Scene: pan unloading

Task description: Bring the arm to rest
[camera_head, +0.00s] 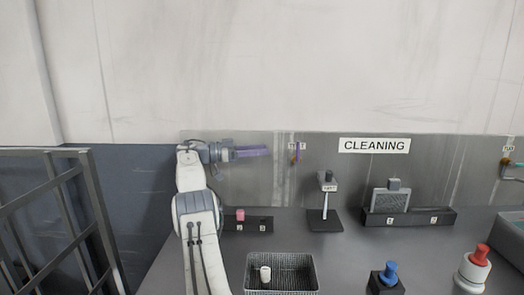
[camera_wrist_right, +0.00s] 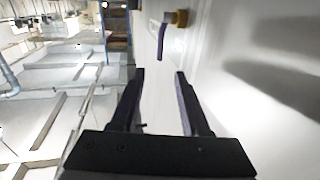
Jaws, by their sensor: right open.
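My right gripper (camera_head: 254,152) is at the end of my white arm (camera_head: 193,200), raised in front of the back wall and pointing right. In the wrist view, the two dark fingers of my right gripper (camera_wrist_right: 160,74) stand apart with nothing between them. A purple hanging piece (camera_head: 298,152) on the wall is a little to the right of the fingertips. In the wrist view it hangs from a brass fitting (camera_wrist_right: 180,18), beyond the fingers and apart from them. My left gripper is not in view.
A wire basket (camera_head: 308,272) holds a small pale cylinder (camera_head: 265,273). A dark holder (camera_head: 232,225) carries a pink item (camera_head: 240,214). A labelled stand (camera_head: 327,215), a grey block in a black tray (camera_head: 437,216), and blue (camera_head: 389,273) and red (camera_head: 480,255) knobs stand rightward. A dark rack (camera_head: 88,190) is left.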

